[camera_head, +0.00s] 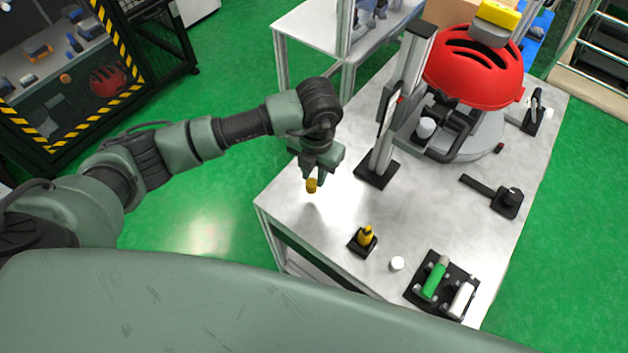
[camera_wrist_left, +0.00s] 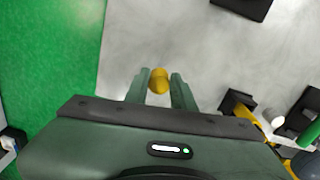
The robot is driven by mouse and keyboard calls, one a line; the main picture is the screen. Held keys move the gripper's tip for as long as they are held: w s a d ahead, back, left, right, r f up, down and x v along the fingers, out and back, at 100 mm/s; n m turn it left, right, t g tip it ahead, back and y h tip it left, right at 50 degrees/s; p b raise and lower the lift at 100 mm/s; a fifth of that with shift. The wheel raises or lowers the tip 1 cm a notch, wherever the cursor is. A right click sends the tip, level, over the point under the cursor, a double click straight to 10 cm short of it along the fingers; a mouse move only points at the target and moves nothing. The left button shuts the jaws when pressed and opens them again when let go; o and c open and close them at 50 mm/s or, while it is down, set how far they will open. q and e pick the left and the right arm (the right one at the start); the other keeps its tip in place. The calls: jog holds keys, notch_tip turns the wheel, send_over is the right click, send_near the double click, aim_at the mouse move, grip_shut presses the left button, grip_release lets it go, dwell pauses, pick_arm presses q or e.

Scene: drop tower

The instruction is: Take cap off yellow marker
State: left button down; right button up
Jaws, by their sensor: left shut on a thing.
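My left gripper (camera_head: 318,180) is shut on a small yellow cap (camera_head: 311,186), held over the left end of the table. The cap also shows between the fingertips in the left wrist view (camera_wrist_left: 159,80). The yellow marker (camera_head: 366,235) stands upright with a narrow tip in a black square holder (camera_head: 361,243) at the table's front. In the left wrist view the marker (camera_wrist_left: 246,113) is at the right, apart from the gripper (camera_wrist_left: 158,86). My right gripper is not in view.
The table (camera_head: 310,220) holds a white cap (camera_head: 397,263), a black tray (camera_head: 420,293) with a green marker (camera_head: 434,278) and a white cylinder (camera_head: 461,299), a black switch box (camera_head: 507,201) and a tower (camera_head: 395,110) beside a red helmet (camera_head: 475,70). The front left is clear.

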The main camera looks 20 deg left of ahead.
aim_at(314, 180)
pick_arm(q)
notch_tip(314, 180, down, 4)
jog(key=shift+f, duration=0.35)
jog(key=shift+f, duration=0.2)
jog(key=c, duration=1.2)
grip_release()
jog(key=shift+r, duration=0.1)
jog(key=shift+o, duration=0.2)
jog(key=shift+r, duration=0.1)
